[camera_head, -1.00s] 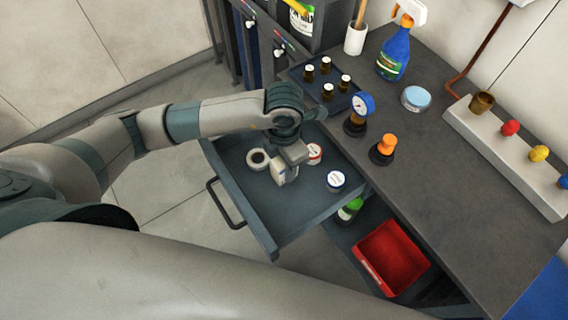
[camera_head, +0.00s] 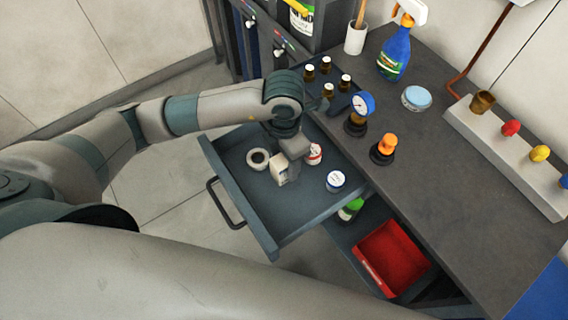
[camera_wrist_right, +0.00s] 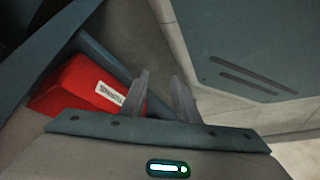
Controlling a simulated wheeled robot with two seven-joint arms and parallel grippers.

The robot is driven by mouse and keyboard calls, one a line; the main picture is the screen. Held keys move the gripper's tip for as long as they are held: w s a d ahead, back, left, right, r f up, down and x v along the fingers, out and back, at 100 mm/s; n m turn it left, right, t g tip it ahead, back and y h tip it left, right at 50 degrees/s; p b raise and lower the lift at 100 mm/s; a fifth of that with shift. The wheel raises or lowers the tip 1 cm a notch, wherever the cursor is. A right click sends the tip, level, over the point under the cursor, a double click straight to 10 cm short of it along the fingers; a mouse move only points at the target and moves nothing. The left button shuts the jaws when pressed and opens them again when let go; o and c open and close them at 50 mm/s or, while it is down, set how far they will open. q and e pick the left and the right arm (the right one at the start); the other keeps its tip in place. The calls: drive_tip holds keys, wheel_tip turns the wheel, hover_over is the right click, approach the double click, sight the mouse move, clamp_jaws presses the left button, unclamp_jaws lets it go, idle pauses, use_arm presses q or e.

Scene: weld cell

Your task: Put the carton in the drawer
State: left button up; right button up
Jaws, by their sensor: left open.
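The small white carton (camera_head: 279,172) stands inside the open drawer (camera_head: 262,222), in the head view. It is among round containers, with the cream ring-shaped roll on its left. My left gripper (camera_head: 291,156) is open, just above and beside the carton, and partly covers it. I cannot tell whether its fingers touch the carton. The drawer is pulled out from under the workbench, its handle (camera_head: 222,203) facing left. In the right wrist view my right gripper (camera_wrist_right: 164,92) has its fingers apart with nothing between them.
The drawer also holds a cream roll (camera_head: 258,159), a white-and-red jar (camera_head: 314,154) and a white-lidded tin (camera_head: 335,180). A red bin (camera_head: 392,258) sits on the shelf below. The bench (camera_head: 455,205) carries a gauge (camera_head: 361,105), an orange-topped item (camera_head: 384,149) and a spray bottle (camera_head: 395,55).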

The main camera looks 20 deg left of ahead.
use_arm(q)
wheel_tip(320, 180, up, 9)
drive_tip(key=shift+w+f+b, duration=0.1)
drive_tip(key=shift+f+b, duration=0.1)
drive_tip(key=shift+b, duration=0.3)
drive_tip(key=shift+r, duration=0.55)
use_arm(e)
drive_tip(key=w+a+r+t, duration=0.1)
drive_tip(key=w+a+r, duration=0.1)
drive_tip(key=w, duration=0.3)
drive_tip(key=shift+w+a+r+t, duration=0.2)
drive_tip(key=shift+a+r+t, duration=0.05)
drive_tip(key=shift+t, duration=0.05)
drive_tip(key=shift+d, duration=0.3)
